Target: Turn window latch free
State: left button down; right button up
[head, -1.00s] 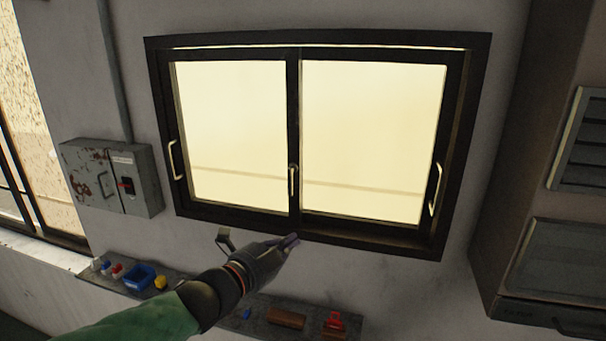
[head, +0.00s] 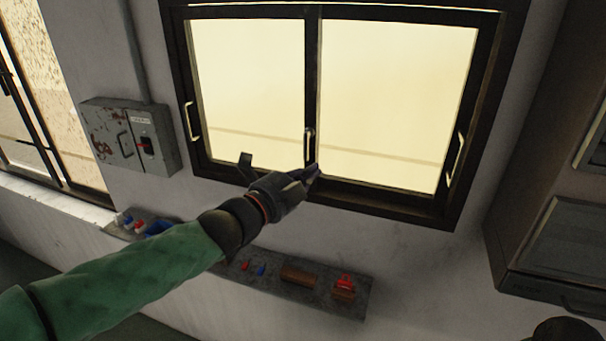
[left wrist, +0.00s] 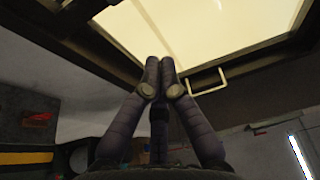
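The window latch (head: 309,143) is a small pale upright handle on the middle bar of the dark-framed window (head: 430,213). My left gripper (head: 315,173) comes in from the lower left, with its fingertips just below the latch at the lower frame. I cannot tell whether they touch the frame. In the left wrist view the fingertips (left wrist: 160,62) lie together with nothing seen between them; a third finger is partly hidden behind. A pale U-shaped handle (left wrist: 208,82) shows right of the tips there; I cannot tell which handle it is.
Pale pull handles sit at the window's left (head: 191,121) and right (head: 455,158). A grey switch box (head: 120,135) hangs at left. A narrow shelf (head: 318,291) with small items runs below the window. A dark cabinet (head: 545,190) stands at right.

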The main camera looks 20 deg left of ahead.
aim_at(307, 145)
pick_arm(q)
jog(key=w+p, duration=0.1)
jog(key=w, duration=0.1)
jog(key=w+a+p, duration=0.1)
jog(key=w, duration=0.1)
jog(key=w+p, duration=0.1)
jog(key=w, duration=0.1)
jog(key=shift+w+a, duration=0.25)
jog(key=shift+s, duration=0.1)
dwell(0.3)
